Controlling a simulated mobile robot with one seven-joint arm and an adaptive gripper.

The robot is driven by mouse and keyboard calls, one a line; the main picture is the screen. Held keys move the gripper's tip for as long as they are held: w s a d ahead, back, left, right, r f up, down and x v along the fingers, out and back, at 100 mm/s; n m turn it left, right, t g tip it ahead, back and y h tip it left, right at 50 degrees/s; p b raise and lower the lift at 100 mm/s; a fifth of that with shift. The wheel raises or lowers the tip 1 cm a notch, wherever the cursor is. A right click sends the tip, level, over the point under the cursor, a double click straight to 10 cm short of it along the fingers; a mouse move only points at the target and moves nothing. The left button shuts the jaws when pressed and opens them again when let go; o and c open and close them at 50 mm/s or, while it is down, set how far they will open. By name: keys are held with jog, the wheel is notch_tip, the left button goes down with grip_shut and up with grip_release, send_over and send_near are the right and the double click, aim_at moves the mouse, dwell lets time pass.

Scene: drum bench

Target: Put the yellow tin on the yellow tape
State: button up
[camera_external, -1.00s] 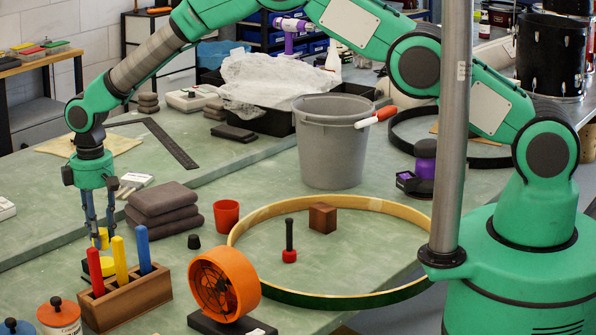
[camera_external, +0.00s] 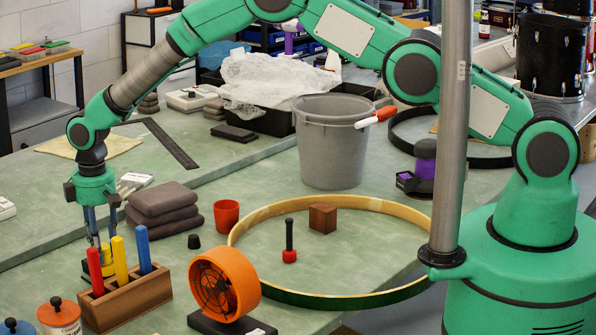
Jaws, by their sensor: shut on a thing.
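My gripper (camera_external: 101,248) points down at the left of the bench, behind the wooden peg block. It is shut on the yellow tin (camera_external: 105,252), which shows as a small yellow patch between the fingers. The yellow tape (camera_external: 106,269) shows just under the tin, low behind the block. The red and yellow pegs hide much of both, so I cannot tell whether the tin touches the tape.
The wooden block (camera_external: 128,298) holds red, yellow and blue pegs close in front of my gripper. Folded grey cloths (camera_external: 163,205) lie to its right. An orange fan (camera_external: 224,284), orange cup (camera_external: 227,213) and large hoop (camera_external: 330,299) stand further right.

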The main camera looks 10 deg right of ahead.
jog(key=o, duration=1.2)
jog(key=shift+f, duration=0.1)
jog(key=shift+r, duration=6.15)
